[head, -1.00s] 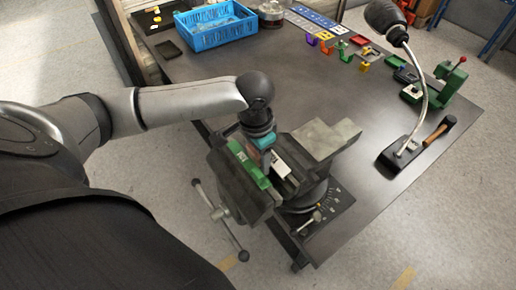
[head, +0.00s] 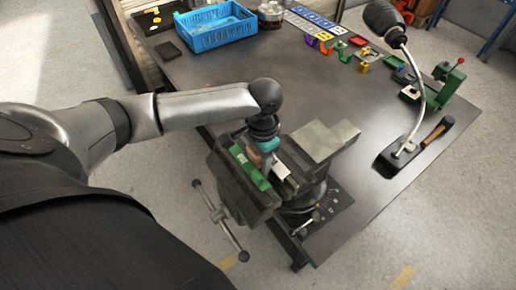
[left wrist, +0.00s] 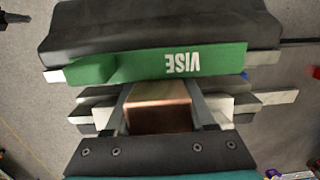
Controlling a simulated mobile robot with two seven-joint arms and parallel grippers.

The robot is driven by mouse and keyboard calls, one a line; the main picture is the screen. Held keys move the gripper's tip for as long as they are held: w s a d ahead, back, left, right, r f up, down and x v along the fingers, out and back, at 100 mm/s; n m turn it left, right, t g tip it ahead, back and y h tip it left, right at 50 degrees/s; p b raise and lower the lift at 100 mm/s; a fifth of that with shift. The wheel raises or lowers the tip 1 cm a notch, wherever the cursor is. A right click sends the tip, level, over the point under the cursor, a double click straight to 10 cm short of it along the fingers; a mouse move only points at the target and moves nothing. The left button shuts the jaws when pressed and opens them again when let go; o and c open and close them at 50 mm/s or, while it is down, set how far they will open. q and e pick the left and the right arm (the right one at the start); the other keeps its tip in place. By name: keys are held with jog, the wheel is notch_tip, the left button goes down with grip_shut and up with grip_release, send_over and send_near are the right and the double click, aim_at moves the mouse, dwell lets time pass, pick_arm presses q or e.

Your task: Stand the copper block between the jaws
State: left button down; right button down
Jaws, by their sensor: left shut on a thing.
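The vise (head: 318,142) is mounted at the near edge of the bench, with a green jaw pad (head: 250,170) facing a pale jaw plate across an open gap. In the left wrist view the green pad (left wrist: 110,68) carries the word VISE. My left gripper (head: 266,160) points down into the gap. In the left wrist view, my gripper (left wrist: 160,105) is shut on the copper block (left wrist: 160,108), one finger on each side. The block's lower end is hidden, so I cannot tell whether it touches the vise floor. My right gripper is not in view.
The vise handle (head: 220,215) hangs at the front. A blue basket (head: 215,40) stands at the back of the bench. Small coloured parts line the far right. The bench middle is clear.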

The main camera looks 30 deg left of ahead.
aim_at(257, 155)
pick_arm(q)
jog(key=c, duration=0.7)
grip_release()
jog(key=shift+s+f, duration=0.3)
jog(key=shift+f, duration=0.05)
jog(key=o, duration=0.3)
jog(key=shift+w+a, duration=0.1)
jog(key=shift+w, duration=0.1)
jog(key=shift+o, duration=1.2)
jog(key=shift+r, duration=0.15)
jog(key=shift+r+p, duration=0.45)
jog(key=shift+r, duration=3.6)
